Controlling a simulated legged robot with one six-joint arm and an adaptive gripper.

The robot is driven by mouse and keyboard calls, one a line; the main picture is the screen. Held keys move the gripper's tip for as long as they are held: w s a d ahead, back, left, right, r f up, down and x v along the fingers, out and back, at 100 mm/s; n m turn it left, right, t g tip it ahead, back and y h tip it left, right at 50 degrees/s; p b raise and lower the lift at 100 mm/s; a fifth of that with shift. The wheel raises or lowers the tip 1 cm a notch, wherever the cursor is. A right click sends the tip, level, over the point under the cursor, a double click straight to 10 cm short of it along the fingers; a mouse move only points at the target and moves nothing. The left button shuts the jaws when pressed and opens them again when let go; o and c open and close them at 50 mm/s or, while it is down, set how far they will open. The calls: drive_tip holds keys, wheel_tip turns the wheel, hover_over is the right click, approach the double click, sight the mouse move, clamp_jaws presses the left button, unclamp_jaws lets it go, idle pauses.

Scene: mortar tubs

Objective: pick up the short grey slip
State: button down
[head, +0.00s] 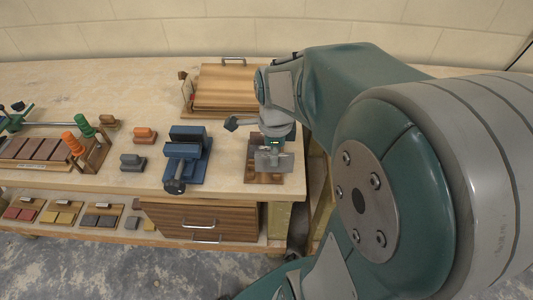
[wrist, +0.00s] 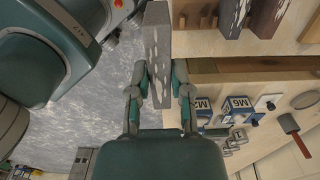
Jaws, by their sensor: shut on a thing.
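The grey slip (wrist: 158,45) is long and flat in the wrist view, with light speckles. It stands between the two fingers of my gripper (wrist: 161,79), which are shut on its sides. In the wrist view dark slips (wrist: 270,14) stand at the upper right, apart from the held one.
A blue vise (head: 183,160) stands left of the rack, with small grey (head: 132,162) and orange (head: 145,134) blocks beyond it. A wooden box (head: 225,85) lies behind. Drawers (head: 200,219) and a lower shelf with coloured pieces are under the bench top.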

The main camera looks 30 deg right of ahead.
drive_tip(key=s+r, duration=0.3)
drive_tip(key=s, duration=0.5)
drive_tip(key=shift+a+r, duration=0.25)
drive_tip(key=shift+a, duration=0.2)
